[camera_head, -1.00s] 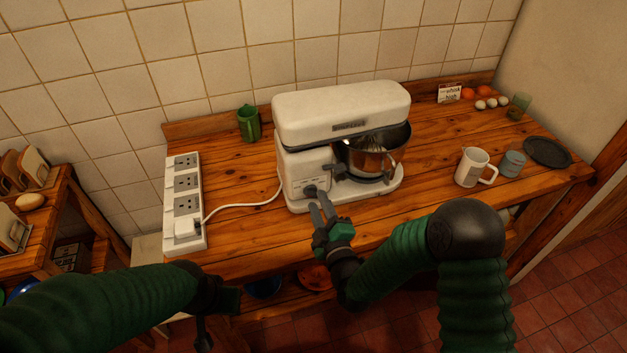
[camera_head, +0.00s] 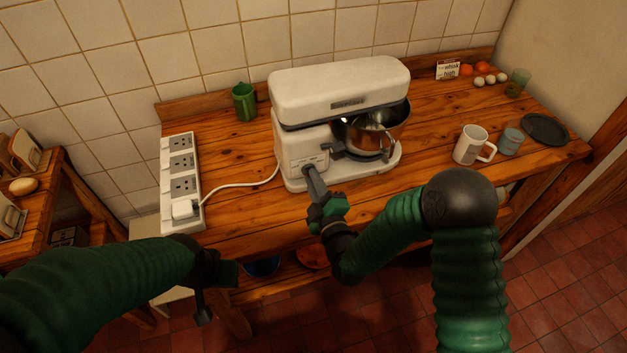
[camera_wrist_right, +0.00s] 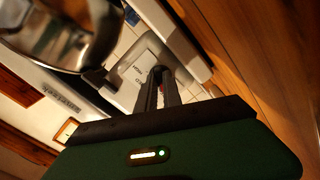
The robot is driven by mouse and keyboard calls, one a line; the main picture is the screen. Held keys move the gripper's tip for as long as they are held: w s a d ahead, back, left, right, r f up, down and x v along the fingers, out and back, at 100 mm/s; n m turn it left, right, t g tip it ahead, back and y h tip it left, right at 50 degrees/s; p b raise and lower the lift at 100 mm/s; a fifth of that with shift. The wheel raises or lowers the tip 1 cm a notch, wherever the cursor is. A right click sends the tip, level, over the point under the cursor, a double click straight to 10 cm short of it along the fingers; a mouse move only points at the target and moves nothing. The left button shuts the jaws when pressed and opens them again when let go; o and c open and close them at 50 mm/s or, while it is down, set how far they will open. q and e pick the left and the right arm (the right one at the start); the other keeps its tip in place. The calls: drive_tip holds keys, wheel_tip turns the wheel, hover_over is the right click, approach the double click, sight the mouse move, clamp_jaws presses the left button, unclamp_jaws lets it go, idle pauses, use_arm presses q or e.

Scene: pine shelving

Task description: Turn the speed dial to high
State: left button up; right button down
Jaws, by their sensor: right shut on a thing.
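The white stand mixer (camera_head: 345,92) stands on the wooden counter with a steel bowl (camera_head: 372,135) under its head. The speed dial (camera_head: 309,169) is on the front of its base, mostly hidden behind my right fingers. My right gripper (camera_head: 312,178) is shut on the dial. In the right wrist view, the fingers (camera_wrist_right: 160,80) meet at the dial, beside a small white label (camera_wrist_right: 137,68) whose print is too small to read. My left gripper (camera_head: 215,295) hangs low in front of the counter's front edge, dark, and its fingers are not clear.
A power strip (camera_head: 182,185) with the mixer's white cord plugged in lies at the left. A white mug (camera_head: 473,146), blue-grey cup (camera_head: 510,141) and dark plate (camera_head: 545,129) stand right. A card (camera_head: 447,70) reads "whisk high".

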drive_tip(key=shift+f+m, duration=0.2)
drive_tip(key=shift+m, duration=0.1)
drive_tip(key=shift+s+m+b, duration=0.1)
drive_tip(key=shift+m+b, duration=0.5)
drive_tip(key=shift+m, duration=0.3)
drive_tip(key=m+b, duration=0.1)
drive_tip(key=m, duration=0.2)
drive_tip(key=shift+f+m, duration=0.15)
drive_tip(key=shift+m, duration=0.15)
drive_tip(key=m+b, duration=0.2)
drive_tip(key=m, duration=0.4)
drive_tip(key=m+b, duration=0.1)
drive_tip(key=m, duration=0.4)
drive_tip(key=shift+a+m+b, duration=0.1)
drive_tip(key=shift+m+b, duration=0.2)
drive_tip(key=shift+m, duration=0.1)
drive_tip(key=m, duration=0.6)
drive_tip(key=shift+s, duration=0.1)
drive_tip(key=c, duration=1.5)
unclamp_jaws()
drive_tip(key=shift+r, duration=0.2)
